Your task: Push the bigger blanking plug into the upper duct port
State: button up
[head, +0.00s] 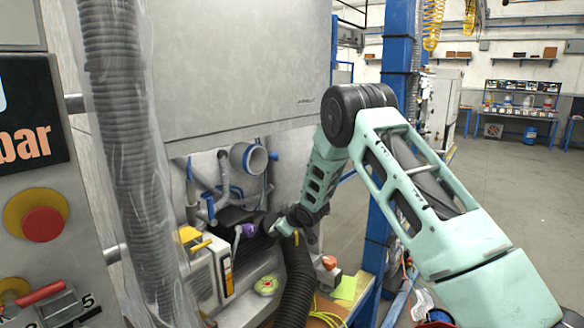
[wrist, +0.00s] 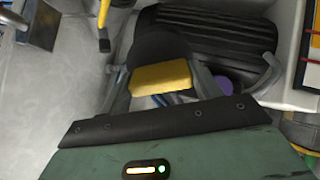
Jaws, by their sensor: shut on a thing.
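My gripper (wrist: 160,78) is shut on a yellow block-like grip (wrist: 160,77) between its two fingers in the wrist view. A dark round body (wrist: 158,43) lies just beyond the grip; together they look like the blanking plug, though I cannot compare its size with another plug. In the head view my gripper (head: 272,224) is low in front of the wall unit, and the plug is hard to make out there. The upper duct port looks to be the pale round pipe mouth (head: 250,158), open, above and left of my gripper and apart from it.
A purple piece (head: 248,230) is close to the gripper's left. A black corrugated hose (head: 296,275) hangs below it. A wrapped hose (head: 125,140) stands at left.

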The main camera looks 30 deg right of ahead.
jog(key=w+d+r+n+t+y+p, duration=0.1)
jog(key=w+d+r+n+t+y, duration=0.1)
jog(key=r, duration=0.6)
jog(key=w+d+r+n+t+y+p, duration=0.1)
jog(key=w+d+r+n+t+y, duration=0.1)
jog(key=r, duration=0.6)
jog(key=w+d+t+y, duration=0.1)
jog(key=d+t+y, duration=0.1)
jog(key=d, duration=0.1)
jog(key=shift+d, duration=0.2)
jog(key=shift+w+b, duration=0.1)
jog(key=shift+b, duration=0.35)
jog(key=shift+b+x, duration=0.45)
jog(key=shift+x, duration=2.35)
jog(key=shift+r, duration=0.15)
jog(key=shift+b, duration=0.55)
jog(key=shift+p+x, duration=0.45)
jog(key=shift+x, duration=3.95)
